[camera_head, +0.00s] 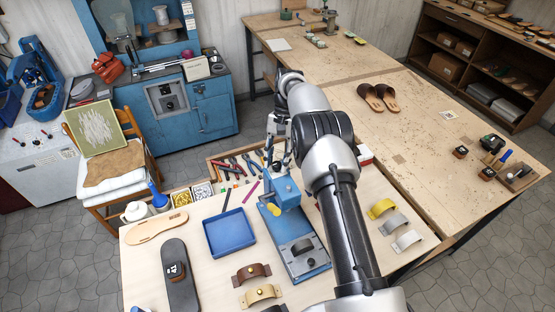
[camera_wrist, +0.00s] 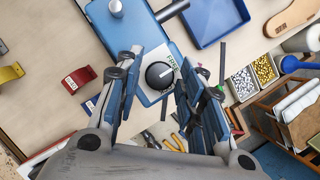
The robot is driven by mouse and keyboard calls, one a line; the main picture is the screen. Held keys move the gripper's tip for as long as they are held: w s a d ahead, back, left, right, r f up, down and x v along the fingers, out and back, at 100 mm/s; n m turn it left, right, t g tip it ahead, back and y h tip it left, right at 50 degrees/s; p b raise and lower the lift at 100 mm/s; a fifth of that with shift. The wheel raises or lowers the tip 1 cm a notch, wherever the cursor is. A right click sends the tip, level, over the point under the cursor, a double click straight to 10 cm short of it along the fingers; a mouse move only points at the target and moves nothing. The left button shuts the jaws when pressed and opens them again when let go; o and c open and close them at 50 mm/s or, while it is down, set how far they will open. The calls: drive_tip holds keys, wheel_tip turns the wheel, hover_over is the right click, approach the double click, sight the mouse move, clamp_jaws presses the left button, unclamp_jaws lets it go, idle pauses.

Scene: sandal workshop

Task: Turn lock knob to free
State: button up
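The blue bench fixture (camera_head: 292,228) has a raised blue head and a long base on the light worktable. In the wrist view, the round black lock knob (camera_wrist: 159,75) sits on the fixture's blue end (camera_wrist: 150,42). A white pointer mark on the knob points toward the upper right. A small pale label (camera_wrist: 171,62) lies beside it; its lettering is too small to read surely. My gripper (camera_wrist: 156,88) is open, with one finger on each side of the knob and visible gaps between. In the head view my gripper (camera_head: 279,142) is above the fixture's far end; the knob is hidden there.
A blue tray (camera_head: 229,233) lies left of the fixture. Hand tools (camera_head: 238,166) lie in a wooden tray behind it. Brown and cream straps (camera_head: 251,273) lie in front. Yellow and grey straps (camera_head: 394,224) lie to the right, beyond my arm.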

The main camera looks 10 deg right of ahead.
sight(277, 162)
drive_tip(key=shift+o, duration=0.6)
drive_tip(key=shift+r, duration=0.1)
wheel_tip(277, 162, up, 10)
idle(0.4)
